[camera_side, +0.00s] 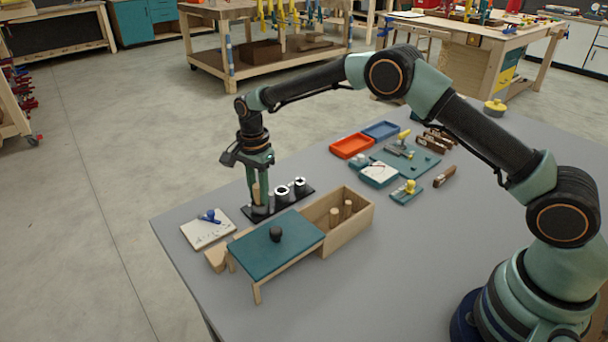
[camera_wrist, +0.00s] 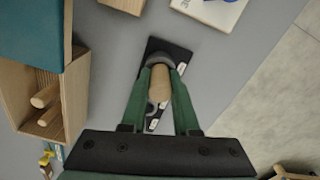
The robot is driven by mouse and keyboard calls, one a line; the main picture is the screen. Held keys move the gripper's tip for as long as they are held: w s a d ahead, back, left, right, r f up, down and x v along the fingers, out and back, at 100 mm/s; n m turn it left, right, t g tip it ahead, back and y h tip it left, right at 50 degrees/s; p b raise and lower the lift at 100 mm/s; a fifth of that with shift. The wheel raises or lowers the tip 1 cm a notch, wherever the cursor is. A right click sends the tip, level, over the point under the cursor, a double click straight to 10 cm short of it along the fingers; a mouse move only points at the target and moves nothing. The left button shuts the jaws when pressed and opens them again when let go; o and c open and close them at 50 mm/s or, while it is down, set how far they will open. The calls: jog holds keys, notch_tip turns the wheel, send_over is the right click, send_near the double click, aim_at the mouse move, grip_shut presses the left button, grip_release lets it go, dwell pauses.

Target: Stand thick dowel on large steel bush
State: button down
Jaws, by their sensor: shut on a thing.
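My gripper (camera_side: 259,187) points down over the left end of a black rack (camera_side: 312,190) and is shut on a pale wooden thick dowel (camera_side: 256,194). In the wrist view, the dowel (camera_wrist: 160,84) sits between the two green fingers of my gripper (camera_wrist: 160,76). A dark grey round bush (camera_wrist: 164,58) shows partly behind the dowel on the rack (camera_wrist: 181,51); it looks like the large steel bush. The dowel hides much of it, and I cannot tell whether they touch. Two other steel bushes, (camera_side: 281,192) and (camera_side: 300,185), stand to the right on the rack.
An open wooden box (camera_side: 360,221) holds two more dowels (camera_side: 334,217). A teal-topped stand (camera_side: 260,252) with a dark knob is in front. A white card (camera_side: 197,237) with a blue item lies left. Red (camera_side: 351,147) and blue trays stand behind.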

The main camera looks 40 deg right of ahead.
jog(key=shift+r, duration=0.6)
dwell(0.7)
jog(key=shift+f, duration=0.65)
dwell(1.0)
jog(key=shift+r, duration=0.65)
dwell(0.7)
jog(key=shift+f, duration=0.65)
dwell(0.8)
grip_release()
dwell(0.3)
jog(key=shift+r, duration=3.55)
